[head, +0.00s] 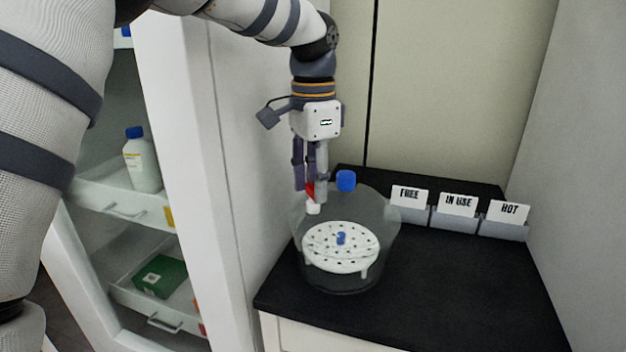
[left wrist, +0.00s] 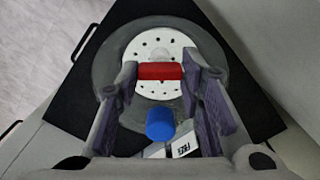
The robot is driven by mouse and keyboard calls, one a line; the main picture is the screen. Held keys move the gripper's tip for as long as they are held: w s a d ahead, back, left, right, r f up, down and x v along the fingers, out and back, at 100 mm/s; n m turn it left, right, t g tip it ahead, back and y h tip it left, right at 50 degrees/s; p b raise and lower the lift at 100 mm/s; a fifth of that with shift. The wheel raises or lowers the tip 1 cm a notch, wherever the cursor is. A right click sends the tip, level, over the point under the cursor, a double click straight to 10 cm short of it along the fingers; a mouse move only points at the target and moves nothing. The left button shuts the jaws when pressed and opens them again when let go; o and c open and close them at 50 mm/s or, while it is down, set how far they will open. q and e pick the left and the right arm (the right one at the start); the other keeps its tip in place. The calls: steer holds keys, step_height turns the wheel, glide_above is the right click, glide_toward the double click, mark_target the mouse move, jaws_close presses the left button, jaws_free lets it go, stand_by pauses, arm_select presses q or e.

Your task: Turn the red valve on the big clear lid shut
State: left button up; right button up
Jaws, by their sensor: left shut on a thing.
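The big clear lid (head: 384,212) stands on the black bench top. Its red valve (head: 310,188) sits near the top, above a short white stub. In the left wrist view the red valve (left wrist: 160,72) is a bar lying crosswise in the picture. My left gripper (head: 311,192) points straight down from above the lid, with its fingers at the valve. In the left wrist view my left gripper (left wrist: 159,74) has one fingertip at each end of the red bar and is shut on it. The fingers partly hide the valve in the head view. My right gripper is out of view.
A blue knob (head: 346,180) stands close to the right of my gripper. A white perforated plate (head: 325,258) shows inside the lid. Bins labelled FREE (head: 411,214), IN USE (head: 455,219) and HOT (head: 503,228) stand behind right. The bench's front right is clear. A shelf cabinet (head: 195,120) stands left.

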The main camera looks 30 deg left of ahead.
arm_select(q)
steer(key=o, duration=0.9)
step_height(320, 180, up, 12)
steer(key=shift+f, duration=0.1)
